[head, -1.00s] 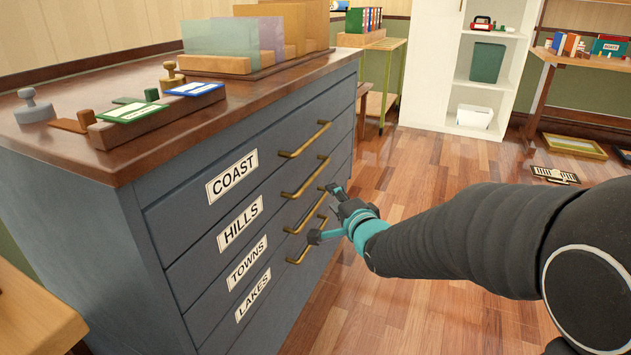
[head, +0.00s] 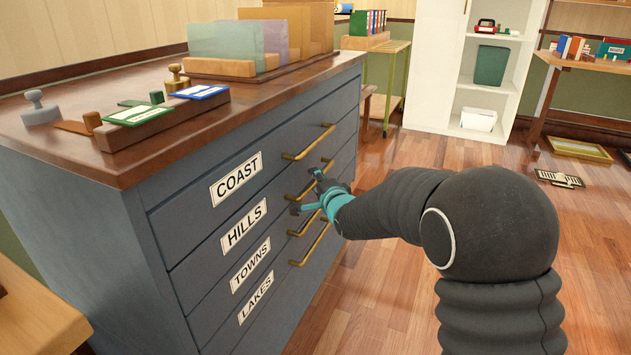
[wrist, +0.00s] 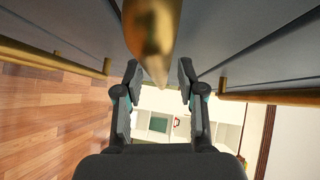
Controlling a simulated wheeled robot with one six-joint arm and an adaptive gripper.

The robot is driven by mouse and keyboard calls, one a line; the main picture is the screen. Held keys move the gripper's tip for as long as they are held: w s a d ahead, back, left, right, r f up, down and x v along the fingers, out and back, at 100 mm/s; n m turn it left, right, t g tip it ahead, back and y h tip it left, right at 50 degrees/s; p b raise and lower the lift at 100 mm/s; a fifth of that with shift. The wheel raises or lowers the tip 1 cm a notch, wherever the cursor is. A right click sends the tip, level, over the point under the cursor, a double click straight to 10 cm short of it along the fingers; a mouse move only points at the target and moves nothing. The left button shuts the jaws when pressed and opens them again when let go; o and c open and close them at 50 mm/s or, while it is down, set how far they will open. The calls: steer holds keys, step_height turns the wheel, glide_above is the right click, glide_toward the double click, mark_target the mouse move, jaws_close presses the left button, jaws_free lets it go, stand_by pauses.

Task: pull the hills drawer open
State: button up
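The hills drawer (head: 198,262) is the second from the top in a blue-grey cabinet, with a white HILLS label (head: 243,225). It looks flush with its neighbours. Its brass bar handle (head: 327,163) is partly hidden behind my gripper (head: 305,190). In the wrist view, my gripper (wrist: 158,82) has its two fingers apart, one on each side of a brass bar (wrist: 152,30), which appears to be the hills handle. I see gaps between the bar and both fingers. How deep the bar sits between them is hard to tell.
The coast handle (head: 308,142) lies just above my gripper, and the lakes handle (head: 310,245) is below. Stamps and card trays (head: 148,118) stand on the cabinet top. The wooden floor (head: 385,285) in front is clear. A white shelf unit (head: 485,75) stands at the back.

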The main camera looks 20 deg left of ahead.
steer(key=shift+w+a, duration=0.15)
steer(key=shift+w, duration=0.05)
jaws_close()
steer(key=shift+f, duration=0.1)
